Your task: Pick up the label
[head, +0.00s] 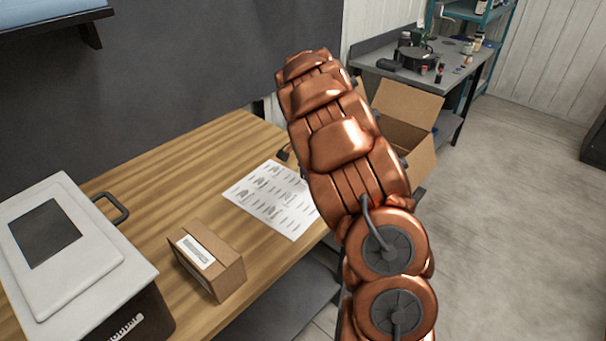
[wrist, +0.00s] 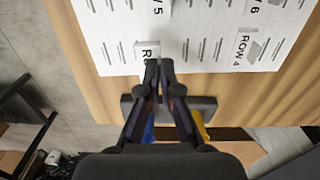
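A white label with dark print (head: 195,249) lies on the top of a small cardboard box (head: 229,274) on the wooden table. A white printed sheet (head: 275,200) lies flat farther back; it fills the top of the wrist view (wrist: 205,35), with rows marked ROW 4, 5 and 6. My gripper (wrist: 159,66) points at the sheet's edge, its fingertips close together. A small pale patch with a grey edge shows beside the left fingertip; I cannot tell if it is print or a loose piece. In the head view my copper arm hides the gripper.
A white-topped device with a dark panel (head: 45,234) and a side handle stands at the left of the wooden table (head: 160,200). An open cardboard box (head: 405,110) is beyond my arm. A cluttered grey workbench (head: 455,75) stands behind. Floor is clear at the right.

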